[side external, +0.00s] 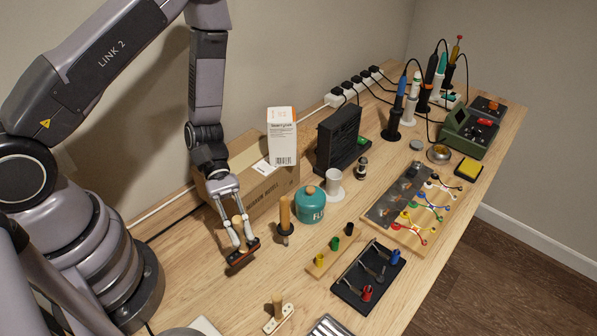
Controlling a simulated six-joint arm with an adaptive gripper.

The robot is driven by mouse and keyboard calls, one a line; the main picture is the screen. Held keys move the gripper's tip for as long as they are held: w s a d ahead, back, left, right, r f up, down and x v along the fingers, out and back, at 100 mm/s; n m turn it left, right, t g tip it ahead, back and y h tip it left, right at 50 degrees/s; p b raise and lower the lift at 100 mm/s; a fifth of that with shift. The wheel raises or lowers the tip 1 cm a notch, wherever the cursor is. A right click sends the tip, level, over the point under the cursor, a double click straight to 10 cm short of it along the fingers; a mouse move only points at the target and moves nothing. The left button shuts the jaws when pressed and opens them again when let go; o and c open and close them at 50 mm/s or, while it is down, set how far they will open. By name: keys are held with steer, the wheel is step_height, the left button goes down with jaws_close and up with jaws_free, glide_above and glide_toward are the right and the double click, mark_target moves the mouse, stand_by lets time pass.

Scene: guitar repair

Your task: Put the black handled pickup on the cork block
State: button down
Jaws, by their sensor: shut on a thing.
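My gripper (242,242) points down at the left front of the bench and is shut on the wooden handle of the black handled pickup (243,257). The pickup is a dark bar with a reddish-brown edge, below the fingertips. Whether it touches the bench or is just above it, I cannot tell. I cannot make out a separate cork block; anything directly under the pickup is hidden. A white pickup (276,320) with a wooden handle lies nearer the front edge.
A wooden-handled tool (285,213) stands upright just right of my gripper, beside a teal flux jar (311,208). A cardboard box (262,190) is behind. A black tray (367,278) with small tools lies to the right. Bare bench shows around the pickup.

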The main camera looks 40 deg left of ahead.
steer(key=w+a+f+m+g, duration=0.1)
steer(key=w+a+f, duration=0.15)
steer(key=a, duration=0.35)
steer(key=w+r+n+t+h, duration=0.1)
steer(key=w+r+n+t, duration=0.55)
steer(key=w+r, duration=1.1)
steer(key=n+t+y, duration=0.9)
steer(key=n+t, duration=0.3)
steer(key=n, duration=0.1)
glide_above(302, 137)
step_height(302, 137, down, 11)
steer(key=shift+t, duration=0.25)
steer(key=shift+w+f, duration=0.1)
steer(key=shift+f, duration=4.5)
steer(key=c, duration=1.1)
jaws_free()
steer(key=shift+f, duration=0.1)
steer(key=shift+c, duration=0.2)
